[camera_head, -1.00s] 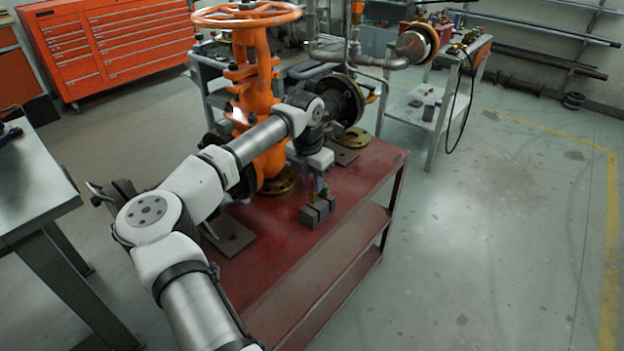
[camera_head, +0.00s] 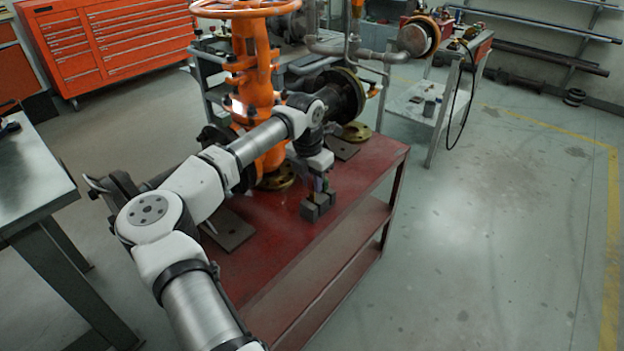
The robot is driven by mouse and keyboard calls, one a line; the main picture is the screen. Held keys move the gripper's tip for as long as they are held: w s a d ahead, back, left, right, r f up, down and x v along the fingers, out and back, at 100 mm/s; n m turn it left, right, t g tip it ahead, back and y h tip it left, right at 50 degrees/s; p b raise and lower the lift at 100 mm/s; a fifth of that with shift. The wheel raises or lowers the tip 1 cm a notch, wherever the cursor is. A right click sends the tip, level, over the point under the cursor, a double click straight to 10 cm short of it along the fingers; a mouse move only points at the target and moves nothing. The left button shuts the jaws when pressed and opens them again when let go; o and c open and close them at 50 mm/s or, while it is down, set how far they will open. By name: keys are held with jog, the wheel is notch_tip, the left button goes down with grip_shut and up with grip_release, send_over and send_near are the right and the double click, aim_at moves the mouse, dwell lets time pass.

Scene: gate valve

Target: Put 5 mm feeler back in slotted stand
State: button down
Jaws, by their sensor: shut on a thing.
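The slotted stand (camera_head: 309,213) is a small dark grey block near the right edge of the red table. My gripper (camera_head: 318,182) is directly above it, pointing down, with its fingers close to the stand's top. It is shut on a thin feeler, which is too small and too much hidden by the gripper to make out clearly. A small green-coloured piece (camera_head: 327,186) shows just above the stand's right part. I cannot tell whether the held feeler is inside a slot or above it.
The red table (camera_head: 275,240) carries the orange gate valve (camera_head: 255,85) and its flange, behind my arm. Flat grey plates (camera_head: 230,230) lie left of the stand. A grey bench (camera_head: 35,180) stands at the left. The floor to the right is clear.

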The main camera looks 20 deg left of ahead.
aim_at(312, 190)
jog(key=shift+f+b, duration=0.9)
jog(key=shift+f, duration=0.7)
jog(key=c, duration=1.1)
grip_release()
jog(key=shift+c, duration=0.2)
jog(key=shift+r, duration=0.1)
notch_tip(312, 190, up, 14)
jog(key=s, duration=0.1)
jog(key=shift+s+a+f+b, duration=0.2)
jog(key=shift+s+a+b, duration=0.05)
jog(key=shift+b, duration=0.1)
